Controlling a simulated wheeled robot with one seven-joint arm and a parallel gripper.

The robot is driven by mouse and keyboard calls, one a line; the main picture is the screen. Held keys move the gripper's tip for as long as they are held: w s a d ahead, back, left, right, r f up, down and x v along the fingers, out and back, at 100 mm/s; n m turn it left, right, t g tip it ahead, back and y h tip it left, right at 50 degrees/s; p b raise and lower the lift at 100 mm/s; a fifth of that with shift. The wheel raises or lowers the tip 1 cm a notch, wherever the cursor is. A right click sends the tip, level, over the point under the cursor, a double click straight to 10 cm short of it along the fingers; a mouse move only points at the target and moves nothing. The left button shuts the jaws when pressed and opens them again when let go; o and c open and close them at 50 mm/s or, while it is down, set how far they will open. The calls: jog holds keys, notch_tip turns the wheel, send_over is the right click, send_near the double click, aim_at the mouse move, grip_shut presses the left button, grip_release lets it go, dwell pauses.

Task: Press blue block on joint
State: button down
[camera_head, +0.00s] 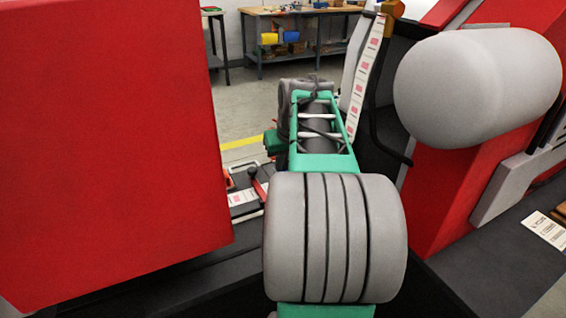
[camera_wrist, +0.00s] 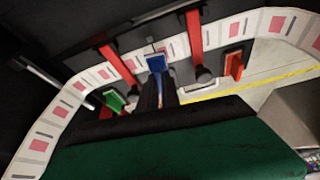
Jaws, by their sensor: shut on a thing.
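The blue block (camera_wrist: 156,63) shows in the wrist view, at the upper middle. My gripper (camera_wrist: 159,82) has its two dark fingers close together and is shut on the blue block. Behind the block runs the white label strip (camera_wrist: 85,80) with pink labels, curving across the view. The block overlaps the strip in the picture, but I cannot tell whether it touches it. The joint in the strip cannot be made out; the block and fingers cover part of that stretch. In the head view my own arm hides the gripper and the block.
Two red bars (camera_wrist: 194,45) with dark knobs cross the strip on either side of the block. A green piece (camera_wrist: 114,99) lies to the left and an orange-red piece (camera_wrist: 233,65) to the right. Large red machine housings (camera_head: 110,150) flank my arm. A workbench (camera_head: 300,35) stands behind.

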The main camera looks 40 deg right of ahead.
jog(key=shift+s+f, duration=0.1)
jog(key=shift+f, duration=0.2)
jog(key=shift+f+b, duration=0.7)
jog(key=shift+f, duration=0.15)
jog(key=shift+f, duration=0.7)
dwell(1.6)
jog(key=shift+r+p, duration=1.85)
jog(key=shift+r, duration=0.7)
notch_tip(320, 180, up, 3)
jog(key=p, duration=0.3)
jog(key=shift+r, duration=0.1)
jog(key=shift+a, duration=0.1)
